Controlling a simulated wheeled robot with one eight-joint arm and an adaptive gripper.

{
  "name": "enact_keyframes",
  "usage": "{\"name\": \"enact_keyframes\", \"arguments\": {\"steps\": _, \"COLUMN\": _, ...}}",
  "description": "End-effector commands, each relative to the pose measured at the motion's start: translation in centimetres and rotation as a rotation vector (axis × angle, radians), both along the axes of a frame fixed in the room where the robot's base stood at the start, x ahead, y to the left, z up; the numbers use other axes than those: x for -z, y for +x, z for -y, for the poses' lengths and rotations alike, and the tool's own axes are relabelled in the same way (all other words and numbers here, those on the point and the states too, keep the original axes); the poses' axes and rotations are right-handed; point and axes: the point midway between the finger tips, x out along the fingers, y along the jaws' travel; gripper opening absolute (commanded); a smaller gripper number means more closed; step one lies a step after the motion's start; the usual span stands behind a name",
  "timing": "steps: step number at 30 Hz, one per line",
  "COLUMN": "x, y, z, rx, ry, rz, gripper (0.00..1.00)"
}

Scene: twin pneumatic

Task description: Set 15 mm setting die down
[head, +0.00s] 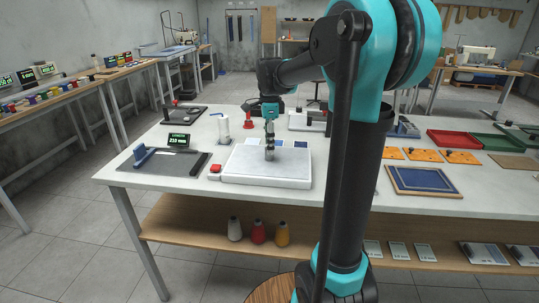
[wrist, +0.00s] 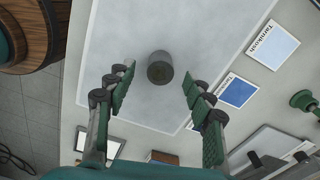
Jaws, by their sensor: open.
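The setting die (head: 270,155) is a small dark grey cylinder on the pale flat slab (head: 240,166) on the white table. In the wrist view the die (wrist: 160,72) stands upright on the slab (wrist: 115,40), with grey surface around it. My gripper (head: 270,144) points down over the slab and hides part of the die in the head view. In the wrist view my gripper (wrist: 159,70) is open, with one finger on each side of the die and visible gaps between them. I cannot tell how far the fingertips are above the slab.
A red button (head: 215,168) sits at the slab's left edge. A small display (head: 178,140) and dark mat stand further left. Blue cards (wrist: 238,91) lie beside the slab. Orange plates (head: 425,155) lie right.

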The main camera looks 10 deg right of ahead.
Motion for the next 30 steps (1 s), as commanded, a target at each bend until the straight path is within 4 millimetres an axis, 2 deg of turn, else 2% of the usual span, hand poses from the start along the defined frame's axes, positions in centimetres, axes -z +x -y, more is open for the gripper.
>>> {"name": "enact_keyframes", "arguments": {"steps": 5, "x": 1.8, "y": 0.1, "z": 0.0, "rx": 0.0, "ry": 0.0, "rz": 0.0, "gripper": 0.53}}
{"name": "enact_keyframes", "arguments": {"steps": 13, "x": 2.0, "y": 0.0, "z": 0.0, "rx": 0.0, "ry": 0.0, "rz": 0.0, "gripper": 0.53}}
{"name": "enact_keyframes", "arguments": {"steps": 25, "x": 2.0, "y": 0.0, "z": 0.0, "rx": 0.0, "ry": 0.0, "rz": 0.0, "gripper": 0.03}}
{"name": "enact_keyframes", "arguments": {"steps": 26, "x": 2.0, "y": 0.0, "z": 0.0, "rx": 0.0, "ry": 0.0, "rz": 0.0, "gripper": 0.0}}
{"name": "enact_keyframes", "arguments": {"steps": 30, "x": 2.0, "y": 0.0, "z": 0.0, "rx": 0.0, "ry": 0.0, "rz": 0.0, "gripper": 0.0}}
